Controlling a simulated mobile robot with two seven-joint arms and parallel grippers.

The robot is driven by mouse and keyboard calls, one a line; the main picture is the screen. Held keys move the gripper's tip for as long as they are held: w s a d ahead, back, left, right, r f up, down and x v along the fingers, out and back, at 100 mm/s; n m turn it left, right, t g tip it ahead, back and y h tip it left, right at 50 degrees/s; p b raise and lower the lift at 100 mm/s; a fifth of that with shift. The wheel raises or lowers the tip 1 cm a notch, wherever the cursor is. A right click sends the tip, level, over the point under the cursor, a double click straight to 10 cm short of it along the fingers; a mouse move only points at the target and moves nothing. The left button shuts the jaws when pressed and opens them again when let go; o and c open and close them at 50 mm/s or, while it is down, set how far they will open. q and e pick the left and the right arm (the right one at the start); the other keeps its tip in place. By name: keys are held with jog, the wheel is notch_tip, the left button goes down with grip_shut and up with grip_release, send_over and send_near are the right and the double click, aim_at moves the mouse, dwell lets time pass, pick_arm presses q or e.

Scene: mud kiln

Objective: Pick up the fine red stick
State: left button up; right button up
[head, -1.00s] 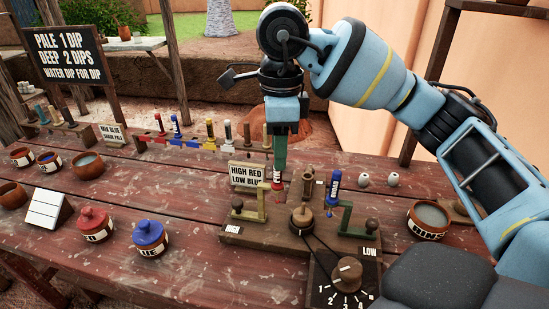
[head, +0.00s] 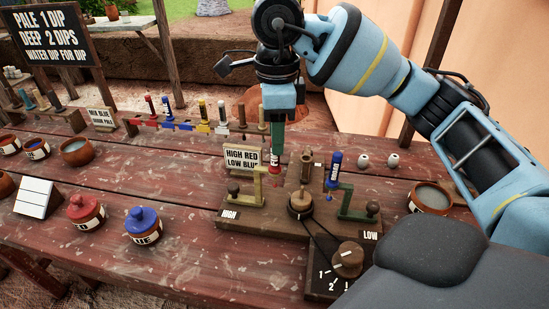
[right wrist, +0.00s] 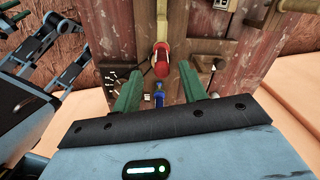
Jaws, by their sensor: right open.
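A red-tipped stick with a pale-marked label (head: 275,161) stands upright at the wooden stand, beside the sign reading HIGH RED, LOW BLUE. My right gripper (head: 278,146) is open, pointing down from above, with its green fingers at the top of this stick. In the right wrist view the red end (right wrist: 160,62) shows beyond and between the two spread fingers (right wrist: 162,90); I cannot tell whether they touch it. Another red-topped stick (head: 150,106) stands in the back rack. Which one is finer is hard to tell. Part of my left arm shows at the left of the wrist view.
A blue stick (head: 334,170) stands just right of the red one, close to the gripper. The stand (head: 256,222) has brass and green brackets and a dial (head: 347,259). Red (head: 85,213) and blue (head: 143,225) lidded pots stand at left front. Clear planks lie between.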

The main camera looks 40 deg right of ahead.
aim_at(275, 167)
jog(key=f, duration=0.4)
jog(key=shift+w+f, duration=0.2)
jog(key=shift+f, duration=0.15)
grip_shut()
